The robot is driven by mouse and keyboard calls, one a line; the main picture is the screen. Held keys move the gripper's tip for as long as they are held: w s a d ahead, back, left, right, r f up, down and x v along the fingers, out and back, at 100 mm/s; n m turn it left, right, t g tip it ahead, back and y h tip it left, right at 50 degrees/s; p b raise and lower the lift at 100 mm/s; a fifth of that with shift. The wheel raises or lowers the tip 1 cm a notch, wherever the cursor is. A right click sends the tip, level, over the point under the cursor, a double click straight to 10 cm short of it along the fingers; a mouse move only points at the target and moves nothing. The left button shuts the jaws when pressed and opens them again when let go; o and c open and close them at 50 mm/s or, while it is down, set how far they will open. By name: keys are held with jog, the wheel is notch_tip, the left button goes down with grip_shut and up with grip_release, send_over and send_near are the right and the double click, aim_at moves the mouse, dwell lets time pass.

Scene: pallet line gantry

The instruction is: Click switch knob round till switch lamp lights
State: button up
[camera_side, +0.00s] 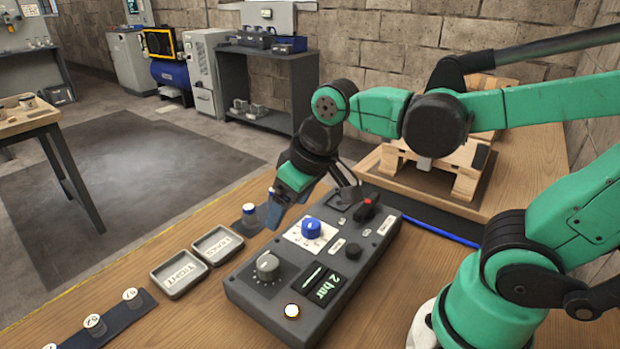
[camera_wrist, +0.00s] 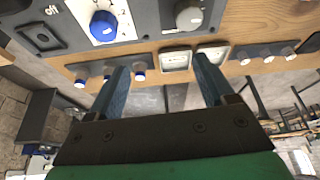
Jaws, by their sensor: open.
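A dark grey control box (camera_side: 240,299) stands on the wooden bench. A blue knob (camera_side: 312,229) sits on its white marked plate; it also shows in the wrist view (camera_wrist: 103,26). A grey pointer knob (camera_side: 267,266) is nearer the box's front left; it also shows in the wrist view (camera_wrist: 189,18). A round pale lamp (camera_side: 292,311) with an orange rim is at the front corner; I cannot tell whether it is the switch lamp. My gripper (camera_side: 277,215) is open and empty, beyond the box's left edge and apart from both knobs. Its blue fingers (camera_wrist: 161,65) are wide apart.
A blue-topped peg (camera_side: 249,211) stands near my gripper. Several pale pegs stand on a dark strip (camera_side: 115,322) at front left.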

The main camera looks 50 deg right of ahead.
jog(key=shift+s+d+r+m+t, duration=0.1)
jog(key=shift+s+d+m+t, duration=0.15)
jog(key=shift+d+t, duration=0.4)
jog(key=shift+s+d+r+m+t, duration=0.15)
jog(key=shift+s+d+t, duration=0.15)
jog(key=shift+d+t, duration=0.35)
jog(key=shift+a, duration=0.1)
dwell(0.6)
